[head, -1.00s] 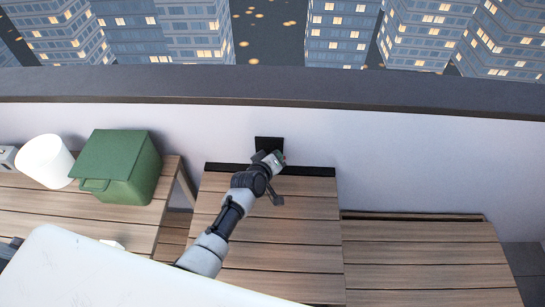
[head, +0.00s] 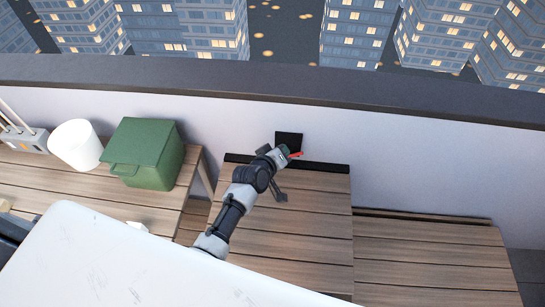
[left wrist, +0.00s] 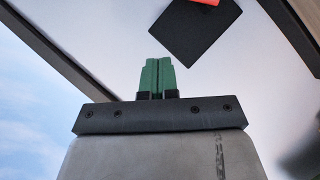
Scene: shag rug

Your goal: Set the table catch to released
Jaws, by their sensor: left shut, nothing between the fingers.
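The table catch shows as a black plate (head: 289,139) on the pale wall with a red-orange lever (head: 296,155) in front of it. The lever points to the right in the head view. In the left wrist view the dark plate (left wrist: 196,32) is beyond the fingertips, and a bit of the lever (left wrist: 205,2) shows at the top edge. My left gripper (head: 284,150) is beside the lever, its green fingers (left wrist: 157,76) shut together and empty. I cannot tell whether it touches the lever. The slatted wooden table (head: 300,225) lies below the plate. My right gripper is not in view.
A green lidded box (head: 146,152) and a white bin (head: 76,145) stand on a wooden bench at the left. A grey device (head: 25,141) is beside them. A lower slatted bench (head: 430,250) is at the right. The table top is clear except for my arm above it.

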